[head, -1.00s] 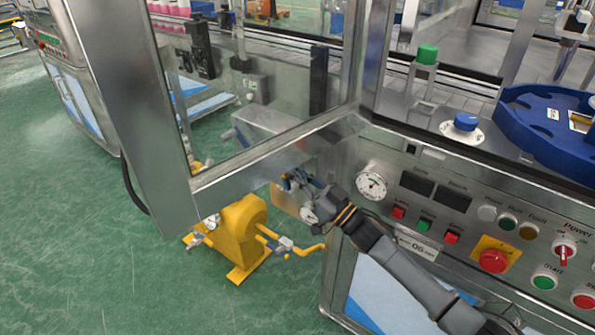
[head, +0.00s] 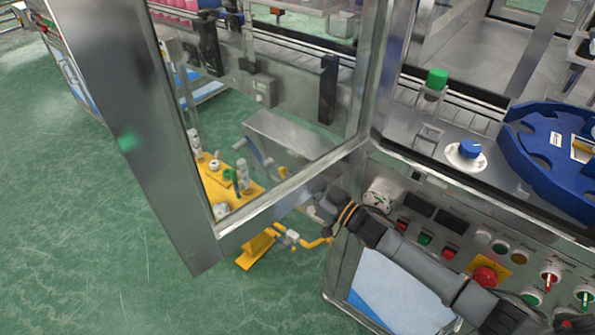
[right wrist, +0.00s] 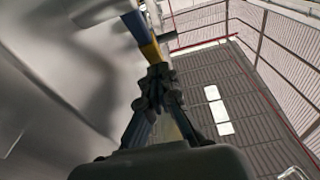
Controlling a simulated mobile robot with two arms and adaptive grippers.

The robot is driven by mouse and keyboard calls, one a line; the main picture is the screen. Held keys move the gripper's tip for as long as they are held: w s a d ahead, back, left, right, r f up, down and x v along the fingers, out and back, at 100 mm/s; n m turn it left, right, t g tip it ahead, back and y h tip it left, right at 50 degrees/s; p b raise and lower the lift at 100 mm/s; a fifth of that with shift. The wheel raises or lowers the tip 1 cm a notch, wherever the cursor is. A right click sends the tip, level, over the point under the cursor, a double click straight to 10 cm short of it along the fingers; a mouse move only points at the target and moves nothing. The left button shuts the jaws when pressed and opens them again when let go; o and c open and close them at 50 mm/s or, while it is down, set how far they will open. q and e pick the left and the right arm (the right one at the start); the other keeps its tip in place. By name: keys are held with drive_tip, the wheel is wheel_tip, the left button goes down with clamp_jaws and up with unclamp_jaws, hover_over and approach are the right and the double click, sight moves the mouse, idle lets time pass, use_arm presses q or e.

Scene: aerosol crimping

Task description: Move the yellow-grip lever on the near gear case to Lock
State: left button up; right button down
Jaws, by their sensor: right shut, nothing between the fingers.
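A yellow unit (head: 243,193), likely the near gear case, stands low behind the glass door, with silver fittings and a green part on top. Its yellow foot (head: 255,250) and a bent yellow bar (head: 318,243) show below the door. I cannot make out the lever or its setting in the head view. My right gripper (head: 310,208) is beside the door's lower rail, its tips partly hidden. In the right wrist view it (right wrist: 157,78) is shut and empty. A blue bar with a yellow section (right wrist: 150,50) shows just beyond the fingertips; I cannot tell whether they touch.
The open glass door's metal frame (head: 285,205) crosses in front of the yellow unit. The control panel (head: 470,240) with buttons and the blue round table (head: 545,150) are at right. Green floor (head: 90,220) is clear at left.

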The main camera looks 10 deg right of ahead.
drive_tip(key=shift+w+a, duration=0.15)
drive_tip(key=shift+w, duration=0.05)
idle(0.8)
use_arm(q)
drive_tip(key=shift+r, duration=0.1)
use_arm(e)
drive_tip(key=shift+r, duration=0.1)
